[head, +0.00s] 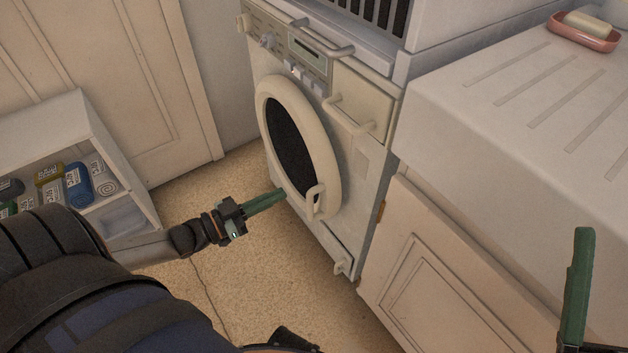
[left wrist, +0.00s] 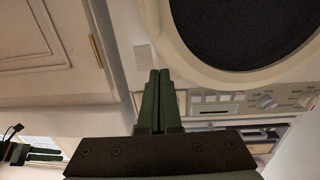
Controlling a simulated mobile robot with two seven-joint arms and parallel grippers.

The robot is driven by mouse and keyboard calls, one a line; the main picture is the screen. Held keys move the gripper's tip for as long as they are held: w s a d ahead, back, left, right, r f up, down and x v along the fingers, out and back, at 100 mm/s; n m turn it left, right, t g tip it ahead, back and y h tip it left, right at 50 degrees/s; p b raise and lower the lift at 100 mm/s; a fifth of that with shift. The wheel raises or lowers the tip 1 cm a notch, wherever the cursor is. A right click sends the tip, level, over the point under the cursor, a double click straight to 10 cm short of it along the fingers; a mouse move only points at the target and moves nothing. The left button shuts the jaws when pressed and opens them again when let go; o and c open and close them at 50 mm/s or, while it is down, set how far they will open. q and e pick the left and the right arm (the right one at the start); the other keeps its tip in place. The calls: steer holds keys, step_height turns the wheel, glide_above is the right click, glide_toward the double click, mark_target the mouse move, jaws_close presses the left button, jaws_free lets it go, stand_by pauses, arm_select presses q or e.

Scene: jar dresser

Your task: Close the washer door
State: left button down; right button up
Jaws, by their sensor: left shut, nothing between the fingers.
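The washer (head: 365,165) has a round door (head: 325,150) with a cream ring, dark glass and a handle (head: 315,202) at its lower right. The door lies about flush with the front; I cannot tell whether it is latched. My left gripper (head: 284,193) is shut and empty, its tips near the door's lower left rim in the head view; contact is unclear. In the left wrist view its fingers (left wrist: 160,72) point up beside the door ring (left wrist: 165,45). My right gripper (head: 580,232) shows partly at the lower right, apart from the washer; its opening is unclear.
A counter (head: 500,110) with a pink soap dish (head: 584,38) stands right of the washer, above a cabinet door (head: 425,280). The floor (head: 235,280) before the washer is clear.

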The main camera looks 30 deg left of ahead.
mark_target(324, 175)
arm_select(q)
steer(key=b+x, duration=0.3)
steer(key=x, duration=0.6)
steer(key=shift+w+d, duration=0.1)
steer(key=shift+w, duration=0.15)
arm_select(e)
steer(key=f, duration=0.4)
steer(key=shift+w+a+m, duration=0.1)
steer(key=shift+a+m, duration=0.15)
steer(key=shift+m, duration=0.15)
arm_select(q)
steer(key=shift+w+d+r+n+y+p, duration=0.1)
steer(key=shift+w+d+n+y+p, duration=0.2)
steer(key=shift+w, duration=0.35)
steer(key=shift+w+d+n+y+p, duration=0.1)
steer(key=shift+w+d+y+p, duration=0.15)
steer(key=shift+w+d, duration=0.3)
steer(key=shift+w+r+t, duration=0.15)
steer(key=shift+w+t, duration=0.1)
steer(key=shift+t, duration=0.05)
steer(key=shift+y, duration=0.25)
arm_select(e)
steer(key=shift+s+r, duration=0.2)
steer(key=shift+r, duration=0.6)
